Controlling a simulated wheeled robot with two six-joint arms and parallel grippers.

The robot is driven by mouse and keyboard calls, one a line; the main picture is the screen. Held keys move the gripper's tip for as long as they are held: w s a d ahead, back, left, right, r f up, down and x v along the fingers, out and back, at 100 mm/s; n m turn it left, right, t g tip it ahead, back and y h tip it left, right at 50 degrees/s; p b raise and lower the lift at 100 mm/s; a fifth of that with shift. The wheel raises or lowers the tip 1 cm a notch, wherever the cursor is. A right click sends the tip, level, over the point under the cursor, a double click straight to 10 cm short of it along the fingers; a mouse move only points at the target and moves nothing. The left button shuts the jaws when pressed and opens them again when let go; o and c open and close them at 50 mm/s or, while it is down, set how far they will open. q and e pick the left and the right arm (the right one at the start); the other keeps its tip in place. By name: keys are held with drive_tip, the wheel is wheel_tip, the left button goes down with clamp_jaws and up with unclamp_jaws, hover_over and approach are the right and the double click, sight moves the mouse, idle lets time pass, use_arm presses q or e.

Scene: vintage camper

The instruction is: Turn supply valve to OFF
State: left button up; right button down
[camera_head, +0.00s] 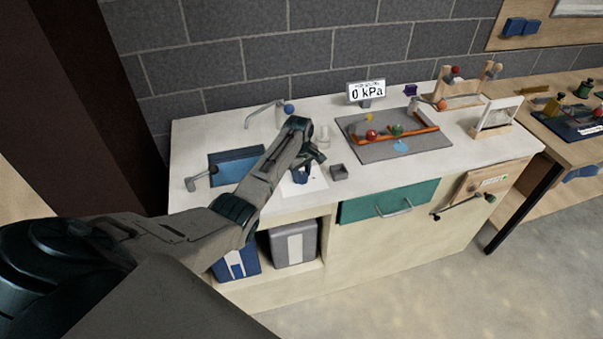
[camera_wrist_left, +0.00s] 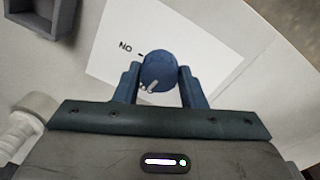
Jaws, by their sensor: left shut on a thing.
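A round blue knob (camera_wrist_left: 158,68) sits on a white plate (camera_wrist_left: 210,55) in the left wrist view. The plate also shows in the head view (camera_head: 312,186). An upside-down "ON" label (camera_wrist_left: 126,46) with a short dark tick is beside the knob at upper left. A pale pointer mark shows on the knob's lower left, away from the tick. An OFF label is not visible. My left gripper (camera_wrist_left: 158,84) is shut on the knob, one finger on each side. In the head view my left gripper (camera_head: 303,174) is low over the plate. My right gripper is out of view.
A small grey open box (camera_head: 339,173) stands right of the plate. A white cylinder (camera_head: 324,136) is behind it. A "0 kPa" display (camera_head: 367,92) stands at the back. A grey tray (camera_head: 374,151) with red and green balls lies farther right.

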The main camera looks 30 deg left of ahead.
sight(301, 176)
use_arm(q)
drive_tip(key=shift+w+r+n, duration=0.1)
drive_tip(key=shift+r+n, duration=0.05)
drive_tip(key=shift+n, duration=0.65)
drive_tip(key=o, duration=0.9)
drive_tip(key=shift+o, duration=0.4)
wheel_tip(301, 176, up, 11)
drive_tip(key=b, duration=0.3)
drive_tip(key=shift+s, duration=0.35)
